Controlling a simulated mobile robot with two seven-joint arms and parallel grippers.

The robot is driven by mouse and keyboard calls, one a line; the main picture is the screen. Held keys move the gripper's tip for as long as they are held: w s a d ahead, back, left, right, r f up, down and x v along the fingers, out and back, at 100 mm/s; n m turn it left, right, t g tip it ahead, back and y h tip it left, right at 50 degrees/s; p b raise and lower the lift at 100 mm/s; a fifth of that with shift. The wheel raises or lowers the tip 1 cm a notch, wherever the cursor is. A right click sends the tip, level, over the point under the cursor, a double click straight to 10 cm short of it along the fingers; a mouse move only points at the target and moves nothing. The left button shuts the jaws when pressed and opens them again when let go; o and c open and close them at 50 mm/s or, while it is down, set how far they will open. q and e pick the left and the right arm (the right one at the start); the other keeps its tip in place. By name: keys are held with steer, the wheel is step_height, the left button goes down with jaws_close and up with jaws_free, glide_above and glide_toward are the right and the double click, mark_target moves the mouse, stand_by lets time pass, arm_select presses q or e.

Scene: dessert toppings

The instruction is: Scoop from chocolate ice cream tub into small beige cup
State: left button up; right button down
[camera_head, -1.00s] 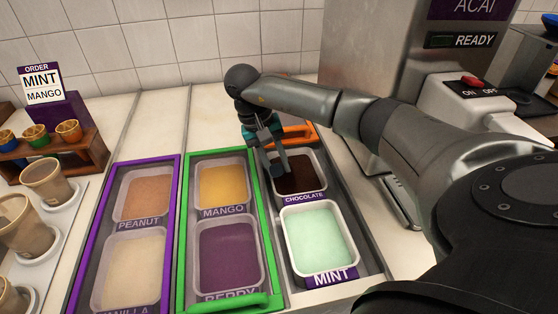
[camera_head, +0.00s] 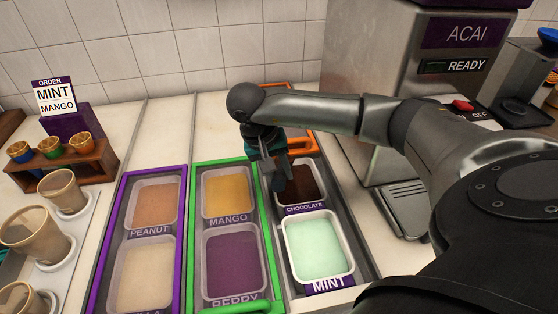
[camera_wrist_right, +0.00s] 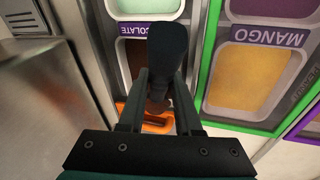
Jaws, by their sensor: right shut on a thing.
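The chocolate tub (camera_head: 308,190) is a white-rimmed tub of dark brown ice cream, at the back of the right-hand column; it also shows partly in the right wrist view (camera_wrist_right: 134,54). My right gripper (camera_head: 270,165) is over the tub's left edge, fingers pointing down. It is shut on a dark scoop (camera_wrist_right: 167,52), whose handle lies between the fingers (camera_wrist_right: 160,95). The scoop's lower end is hard to make out, so I cannot tell whether it touches the ice cream or carries any. Beige cups of differing size, such as one at the back (camera_head: 62,190), stand at the left. My left gripper is out of view.
The mint tub (camera_head: 318,248) is in front of the chocolate. The mango tub (camera_head: 228,193) and berry tub lie left in a green frame (camera_head: 193,225), with peanut and vanilla beyond. A wooden rack (camera_head: 75,172) is at the left. The açaí machine (camera_head: 385,90) stands at the right.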

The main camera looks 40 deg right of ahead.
steer(key=shift+s+a+r+p, duration=0.1)
steer(key=shift+s+r+p, duration=0.1)
steer(key=shift+r+p, duration=0.6)
steer(key=shift+s+a+r+p, duration=0.15)
steer(key=shift+s+r+p, duration=0.1)
steer(key=shift+r+p, duration=0.5)
steer(key=shift+s+a+r+p, duration=0.15)
steer(key=shift+r+p, duration=0.35)
steer(key=shift+r, duration=0.5)
steer(key=shift+s+r, duration=0.1)
steer(key=shift+r, duration=0.05)
steer(key=shift+a, duration=0.1)
